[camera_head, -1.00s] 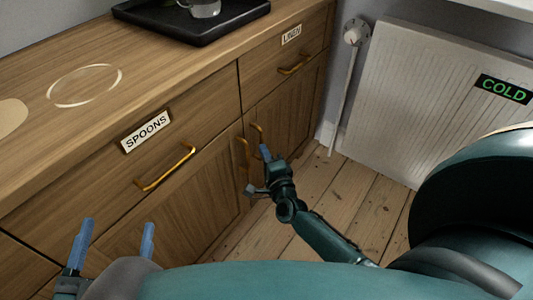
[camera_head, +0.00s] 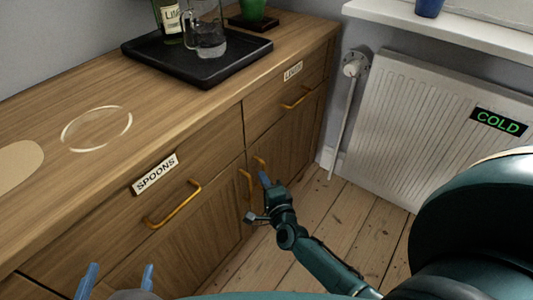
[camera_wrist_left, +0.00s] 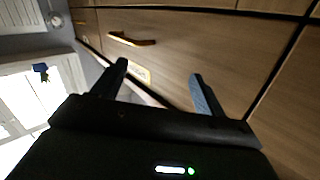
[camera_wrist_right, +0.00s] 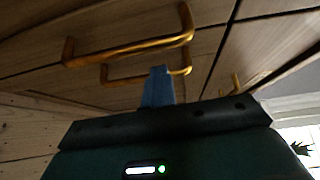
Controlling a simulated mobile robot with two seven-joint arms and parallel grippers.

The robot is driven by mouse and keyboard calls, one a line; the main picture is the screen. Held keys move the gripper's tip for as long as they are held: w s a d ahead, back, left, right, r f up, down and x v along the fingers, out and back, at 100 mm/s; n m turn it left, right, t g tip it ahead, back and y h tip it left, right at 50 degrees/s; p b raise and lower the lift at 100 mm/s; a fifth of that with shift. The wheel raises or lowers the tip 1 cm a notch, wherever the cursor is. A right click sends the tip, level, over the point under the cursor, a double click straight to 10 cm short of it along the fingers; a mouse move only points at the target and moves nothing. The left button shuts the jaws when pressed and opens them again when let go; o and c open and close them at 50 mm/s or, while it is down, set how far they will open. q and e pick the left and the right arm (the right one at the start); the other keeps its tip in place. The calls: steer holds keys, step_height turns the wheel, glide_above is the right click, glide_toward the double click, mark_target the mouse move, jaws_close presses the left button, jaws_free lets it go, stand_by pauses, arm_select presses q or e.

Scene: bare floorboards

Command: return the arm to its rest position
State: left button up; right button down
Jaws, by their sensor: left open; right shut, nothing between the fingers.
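My right gripper (camera_head: 265,180) is at the end of my arm, in front of the sideboard's lower doors, near the brass door handles (camera_head: 246,184). Its blue fingers are together and hold nothing; they also show in the right wrist view (camera_wrist_right: 159,88), below brass handles. It looks close to the handles, but I cannot tell whether it touches them. My left gripper (camera_head: 118,280) is at the lower left of the head view, in front of the sideboard. Its two blue fingers stand apart and empty, and in the left wrist view (camera_wrist_left: 156,90) they face the wooden front.
The wooden sideboard (camera_head: 60,215) has a SPOONS drawer with a brass handle (camera_head: 173,205). A black tray (camera_head: 205,72) with a glass jug (camera_head: 207,35) stands on top. A radiator (camera_head: 430,120) marked COLD is at the right. Bare floorboards (camera_head: 345,215) lie between them.

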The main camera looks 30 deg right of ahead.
arm_select(q)
steer(key=s+g+p, duration=0.1)
steer(key=a+n+g+y+p, duration=0.1)
steer(key=p, duration=0.1)
steer(key=shift+s+r+g, duration=0.35)
steer(key=shift+r+g, duration=0.05)
arm_select(e)
step_height(320, 180, up, 8)
steer(key=shift+d+f+t, duration=0.25)
steer(key=shift+d+t, duration=0.1)
steer(key=shift+t, duration=0.05)
